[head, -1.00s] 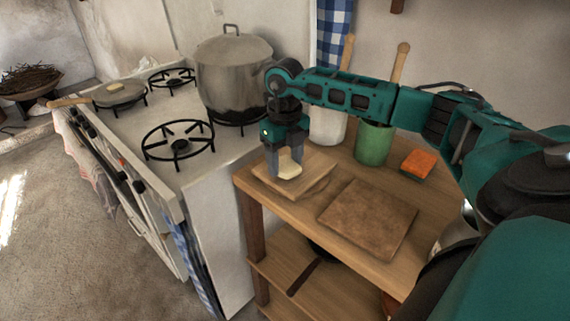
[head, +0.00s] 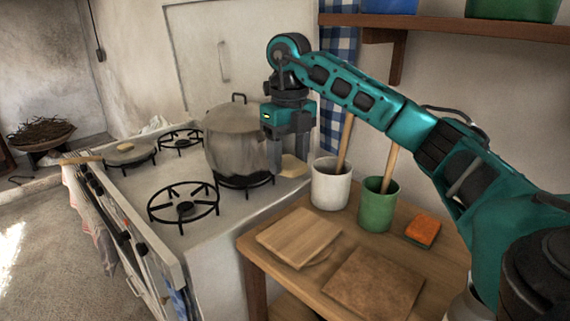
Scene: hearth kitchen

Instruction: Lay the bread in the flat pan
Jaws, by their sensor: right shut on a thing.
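My right gripper (head: 287,150) points down and is shut on a pale slice of bread (head: 293,167). It holds the slice in the air beside the big pot, above the gap between stove and table as seen here. The flat pan (head: 131,158) sits on the far left burner of the stove, its wooden handle pointing left. A small yellowish piece (head: 125,147) lies in the pan; I cannot tell what it is. My left gripper is not in view.
A large lidded pot (head: 232,140) stands on a burner between my gripper and the pan. The front burner (head: 184,205) is bare. The table holds a wooden board (head: 299,236), a brown board (head: 373,285), a white crock (head: 331,185), a green crock (head: 378,205) and an orange sponge (head: 423,230).

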